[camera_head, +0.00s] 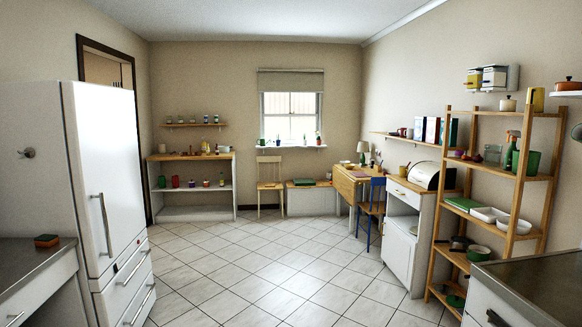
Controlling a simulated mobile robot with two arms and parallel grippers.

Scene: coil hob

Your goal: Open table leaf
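A wooden table (357,173) stands at the far end of the room by the right wall. A light-wood panel that looks like its leaf (343,188) hangs down on the table's left side. The table is far off and small, so its hinge and supports are not clear. A lamp (362,149) and small items stand on the top. Neither of my grippers shows in this view.
A blue chair (372,208) stands at the table's near side, and a wooden chair (270,184) stands by the back wall. A white cabinet (400,254) and wooden rack (497,190) line the right. A white fridge (100,150) is left. The tiled floor (255,270) between is clear.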

